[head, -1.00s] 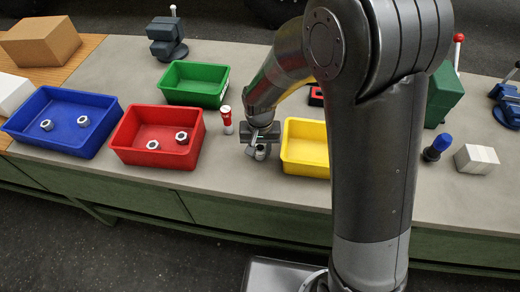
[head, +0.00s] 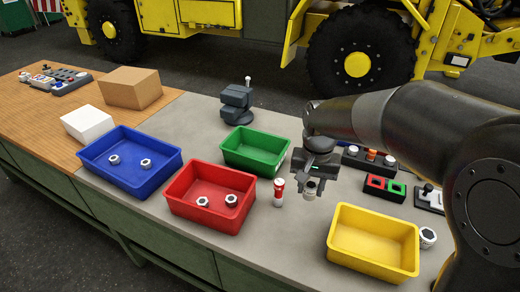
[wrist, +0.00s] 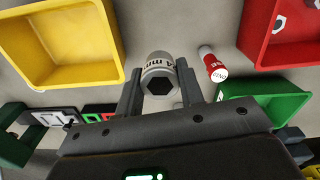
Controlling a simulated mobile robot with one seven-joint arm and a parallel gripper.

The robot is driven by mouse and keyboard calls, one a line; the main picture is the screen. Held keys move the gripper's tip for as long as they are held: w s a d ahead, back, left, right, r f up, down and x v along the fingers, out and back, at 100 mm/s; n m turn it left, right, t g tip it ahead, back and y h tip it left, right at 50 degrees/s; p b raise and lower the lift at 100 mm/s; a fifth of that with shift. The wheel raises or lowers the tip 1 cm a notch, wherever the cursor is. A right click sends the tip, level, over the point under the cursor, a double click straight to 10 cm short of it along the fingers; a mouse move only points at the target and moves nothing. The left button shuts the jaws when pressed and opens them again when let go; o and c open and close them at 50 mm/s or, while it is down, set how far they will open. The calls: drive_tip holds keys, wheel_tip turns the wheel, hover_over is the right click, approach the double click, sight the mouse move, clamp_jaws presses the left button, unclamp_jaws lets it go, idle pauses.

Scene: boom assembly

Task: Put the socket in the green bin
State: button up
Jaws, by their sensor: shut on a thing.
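My gripper (head: 311,183) is shut on the socket (head: 310,189), a short silver cylinder with a dark band. In the wrist view the socket (wrist: 158,75) sits between the two fingers, its dark hexagonal opening facing the camera, with lettering on its side. It appears to be held above the grey bench top. The green bin (head: 256,152) stands just left of and behind my gripper and looks empty. Its edge also shows at the right of the wrist view (wrist: 292,103).
A red-and-white cylinder (head: 279,191) stands upright between the red bin (head: 206,221) and my gripper. The yellow bin (head: 372,268) is empty at front right. The red and blue (head: 130,184) bins each hold two nuts. A button box (head: 384,189) lies to the right.

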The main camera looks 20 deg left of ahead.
drive_tip(key=w+a+f, duration=0.1)
drive_tip(key=w+a, duration=1.8)
drive_tip(key=a, duration=0.2)
drive_tip(key=shift+n, duration=0.4)
drive_tip(key=f, duration=1.4)
drive_tip(key=shift+w+d+f, duration=0.1)
drive_tip(key=shift+d+f, duration=0.1)
drive_tip(key=o, duration=0.8)
drive_tip(key=shift+f, duration=0.15)
wheel_tip(320, 180, up, 12)
drive_tip(key=shift+r, duration=0.15)
